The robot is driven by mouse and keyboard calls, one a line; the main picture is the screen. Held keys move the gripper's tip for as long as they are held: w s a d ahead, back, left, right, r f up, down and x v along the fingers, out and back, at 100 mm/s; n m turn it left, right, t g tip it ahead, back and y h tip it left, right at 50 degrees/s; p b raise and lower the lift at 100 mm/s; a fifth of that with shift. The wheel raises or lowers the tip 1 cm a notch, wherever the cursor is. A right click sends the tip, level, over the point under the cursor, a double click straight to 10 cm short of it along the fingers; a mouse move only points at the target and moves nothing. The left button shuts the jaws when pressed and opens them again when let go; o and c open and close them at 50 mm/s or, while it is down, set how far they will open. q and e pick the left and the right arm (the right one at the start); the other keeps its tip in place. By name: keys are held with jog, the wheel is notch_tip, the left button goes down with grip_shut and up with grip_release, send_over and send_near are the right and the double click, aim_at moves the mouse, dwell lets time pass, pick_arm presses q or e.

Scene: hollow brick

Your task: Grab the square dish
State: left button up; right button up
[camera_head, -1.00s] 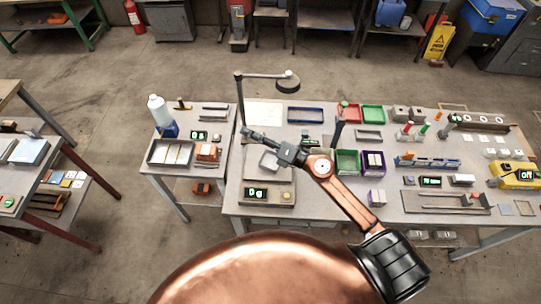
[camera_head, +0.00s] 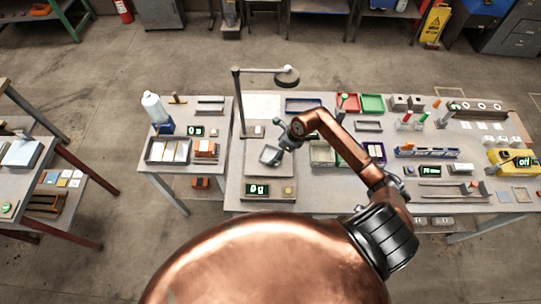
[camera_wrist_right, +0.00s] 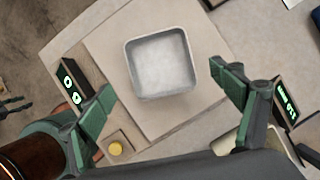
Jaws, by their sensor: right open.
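The square dish (camera_head: 270,155) is a small, light grey metal dish with raised walls. It sits on the flat plate of a scale (camera_head: 284,196) on the main table. In the right wrist view the dish (camera_wrist_right: 162,66) looks empty and lies upright beyond the fingertips. My right gripper (camera_head: 277,141) is open at the dish's upper right in the head view. In the right wrist view its green fingers (camera_wrist_right: 164,84) stand apart to the left and right of the dish, with nothing between them gripped. My left gripper does not show.
A lamp post (camera_head: 239,105) rises behind the dish at its left, with its lamp head (camera_head: 287,76) overhead. A blue tray (camera_head: 303,105) and a beige bin (camera_head: 322,153) lie nearby.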

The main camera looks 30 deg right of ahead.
aim_at(269, 156)
jog(key=shift+w+p+x, duration=0.1)
jog(key=shift+p+x, duration=0.2)
jog(key=shift+x, duration=0.75)
jog(key=shift+w+p+x, duration=0.15)
jog(key=shift+p+x, duration=0.15)
jog(key=shift+x, duration=0.8)
jog(key=shift+r, duration=0.1)
jog(key=c, duration=1.3)
jog(key=shift+r, duration=0.15)
